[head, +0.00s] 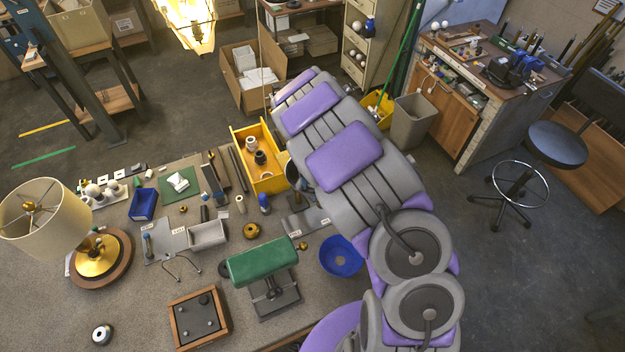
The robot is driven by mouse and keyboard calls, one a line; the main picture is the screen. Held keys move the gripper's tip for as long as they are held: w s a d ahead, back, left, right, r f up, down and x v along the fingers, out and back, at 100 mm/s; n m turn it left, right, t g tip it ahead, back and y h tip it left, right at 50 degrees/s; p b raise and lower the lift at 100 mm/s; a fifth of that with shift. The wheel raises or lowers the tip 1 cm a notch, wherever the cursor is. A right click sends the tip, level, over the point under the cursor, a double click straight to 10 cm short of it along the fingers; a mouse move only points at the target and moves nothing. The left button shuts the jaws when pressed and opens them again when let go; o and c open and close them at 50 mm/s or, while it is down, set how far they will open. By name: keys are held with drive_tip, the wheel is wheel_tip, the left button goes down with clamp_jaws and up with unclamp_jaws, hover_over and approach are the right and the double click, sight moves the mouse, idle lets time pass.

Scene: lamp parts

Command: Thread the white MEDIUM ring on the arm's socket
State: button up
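A white ring-like piece with a dark centre (101,333) lies on the bench at the lower left. A white hollow piece (251,143) stands in the yellow drawer-like tray (243,152), beside a black one (260,157). I cannot tell which, if either, is the medium ring. A dark upright part on a grey plate (309,222) stands beside my arm, partly hidden by it; I cannot tell whether it is the lamp arm's socket. My grey and purple arm reaches from the lower right toward the top centre. My gripper cannot be made out; the arm's bulk covers that area.
A lamp (98,255) with a cream shade stands at left. A green-topped stand (262,260), wooden tray (198,318), blue bowl (341,256), grey bin (207,235) and blue bin (143,204) crowd the bench. The bench's lower left is mostly clear.

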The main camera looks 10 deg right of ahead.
drive_tip(key=shift+s+f, duration=0.15)
drive_tip(key=shift+s, duration=0.05)
drive_tip(key=shift+a+m+p, duration=0.1)
drive_tip(key=shift+m+p, duration=0.35)
drive_tip(key=shift+m, duration=0.55)
drive_tip(key=shift+p, duration=0.35)
drive_tip(key=shift+f+m+p, duration=0.1)
drive_tip(key=shift+m+p, duration=0.2)
drive_tip(key=shift+m, duration=0.2)
